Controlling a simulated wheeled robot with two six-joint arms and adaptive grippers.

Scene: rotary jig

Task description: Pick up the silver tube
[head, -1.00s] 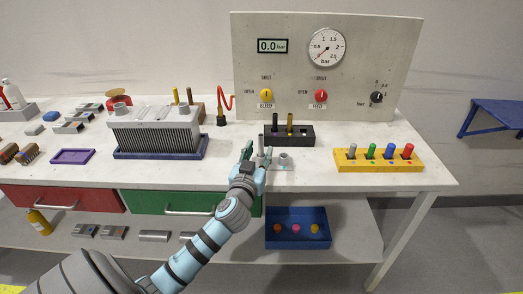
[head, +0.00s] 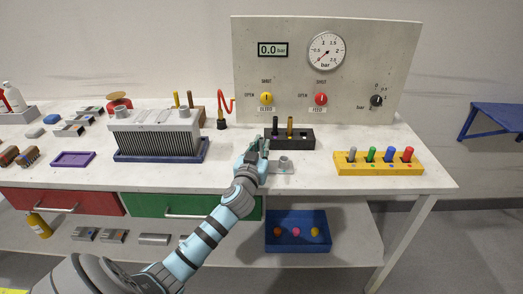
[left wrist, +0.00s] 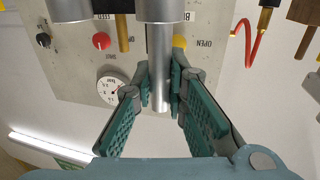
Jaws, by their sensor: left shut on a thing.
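The silver tube (left wrist: 160,65) is upright between the fingers of my left gripper (left wrist: 161,90) in the left wrist view, which is upside down. One end of the tube meets a wider silver collar (left wrist: 160,9). In the head view, my left gripper (head: 255,153) is shut around the tube at the grey fixture (head: 284,167) near the front of the bench. The gripper hides most of the tube there. I cannot tell whether the tube is lifted out of its collar. My right gripper is not in view.
A black block (head: 303,144) with a black and a brass pin stands just behind the fixture. A yellow rack (head: 380,170) with coloured plugs is to the right. A finned metal block on a blue tray (head: 160,159) is to the left. The gauge panel (head: 300,60) stands at the back.

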